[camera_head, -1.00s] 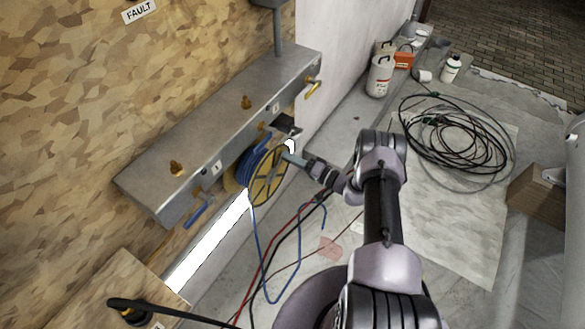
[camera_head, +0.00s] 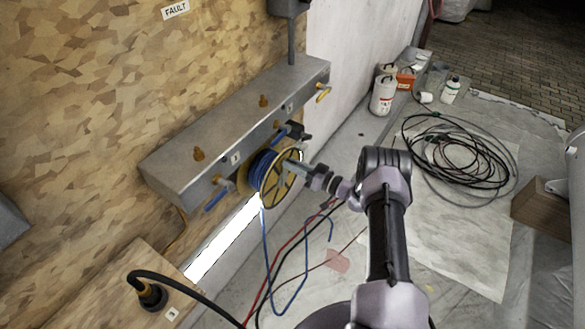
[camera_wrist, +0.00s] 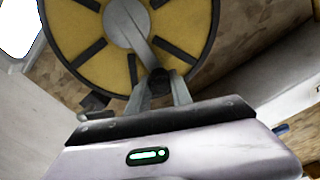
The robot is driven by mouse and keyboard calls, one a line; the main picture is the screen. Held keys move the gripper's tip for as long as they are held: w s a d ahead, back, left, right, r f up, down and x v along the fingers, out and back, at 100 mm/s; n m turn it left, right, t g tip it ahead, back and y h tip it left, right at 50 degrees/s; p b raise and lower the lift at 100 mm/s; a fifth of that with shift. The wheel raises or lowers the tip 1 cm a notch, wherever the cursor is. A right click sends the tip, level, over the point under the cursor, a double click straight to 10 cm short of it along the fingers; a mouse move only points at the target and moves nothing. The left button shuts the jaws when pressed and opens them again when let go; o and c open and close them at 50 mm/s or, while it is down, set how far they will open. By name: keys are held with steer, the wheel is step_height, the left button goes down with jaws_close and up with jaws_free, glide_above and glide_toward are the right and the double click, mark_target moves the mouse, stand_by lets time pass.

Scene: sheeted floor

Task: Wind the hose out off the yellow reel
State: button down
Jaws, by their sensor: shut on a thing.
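The yellow reel (camera_head: 281,190) is mounted under the grey metal box on the wall, with blue hose (camera_head: 259,166) wound on it. A length of the blue hose (camera_head: 266,240) hangs from the reel to the floor and loops there. My gripper (camera_head: 294,166) is at the reel's front face, near its upper right. In the wrist view the reel face (camera_wrist: 98,65) shows black spokes and a grey hub with a crank arm. My gripper (camera_wrist: 160,88) is shut on the dark crank handle (camera_wrist: 159,80) at the end of that arm.
The grey metal box (camera_head: 245,125) with brass taps juts out above the reel. Red and black hoses (camera_head: 290,245) lie on the floor below it. A coil of black cable (camera_head: 455,155), canisters (camera_head: 383,93) and a cardboard box (camera_head: 541,207) stand to the right.

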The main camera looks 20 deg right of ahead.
steer(key=shift+s+a, duration=0.1)
stand_by(0.5)
steer(key=c, duration=1.1)
jaws_free()
steer(key=shift+c, duration=0.2)
steer(key=p+v, duration=1.1)
steer(key=v, duration=0.6)
steer(key=shift+s+p, duration=0.15)
steer(key=shift+p, duration=0.25)
